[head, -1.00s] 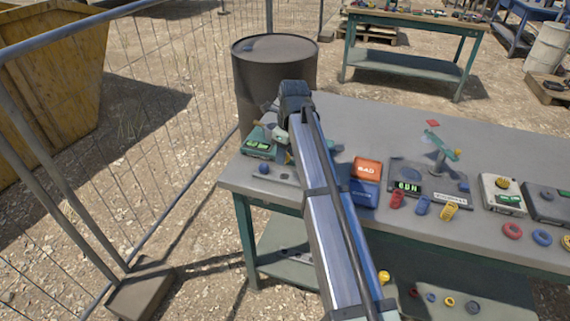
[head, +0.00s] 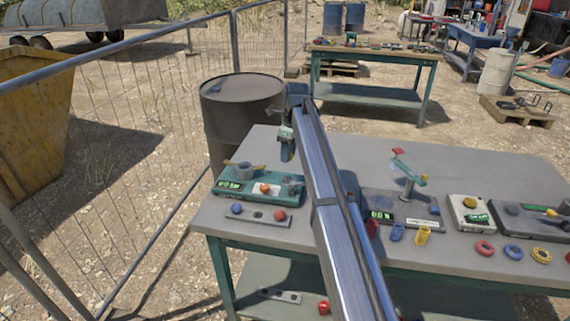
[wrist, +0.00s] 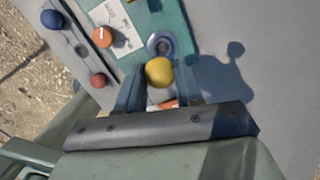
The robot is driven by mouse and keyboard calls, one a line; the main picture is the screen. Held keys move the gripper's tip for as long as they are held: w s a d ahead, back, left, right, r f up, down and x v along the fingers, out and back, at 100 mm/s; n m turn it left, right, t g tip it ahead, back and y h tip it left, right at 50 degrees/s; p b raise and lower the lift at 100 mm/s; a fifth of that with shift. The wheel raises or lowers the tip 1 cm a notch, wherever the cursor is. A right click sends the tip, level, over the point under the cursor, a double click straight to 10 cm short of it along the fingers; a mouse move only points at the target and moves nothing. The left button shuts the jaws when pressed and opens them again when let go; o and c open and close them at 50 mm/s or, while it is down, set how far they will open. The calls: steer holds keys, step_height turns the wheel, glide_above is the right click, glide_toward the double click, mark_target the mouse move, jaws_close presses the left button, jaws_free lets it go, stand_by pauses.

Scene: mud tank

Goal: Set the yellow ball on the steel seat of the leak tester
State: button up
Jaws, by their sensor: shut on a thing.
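The yellow ball (wrist: 159,72) is between the fingertips of my gripper (wrist: 152,88) in the wrist view, and the gripper is shut on it. The leak tester (head: 230,197) is a teal box with a green display at the left end of the table. An orange knob (wrist: 102,37) lies left of the seat. In the head view my gripper (head: 287,155) is above the tester's right end, and the ball cannot be made out.
A grey strip (head: 257,216) in front of the tester holds a blue ball (head: 236,209) and a red ball (head: 279,216). A small stand (head: 408,185), coloured clips and rings lie to the right. A dark drum (head: 240,110) stands behind the table. My arm hides the table's middle.

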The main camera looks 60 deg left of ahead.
steer(key=shift+a+f+n, duration=0.1)
steer(key=shift+f+n, duration=0.05)
steer(key=shift+n, duration=0.25)
steer(key=shift+f, duration=2.5)
steer(key=shift+f, duration=1.3)
steer(key=o, duration=1.5)
steer(key=shift+r, duration=0.15)
steer(key=shift+r, duration=3.65)
steer(key=shift+w, duration=0.1)
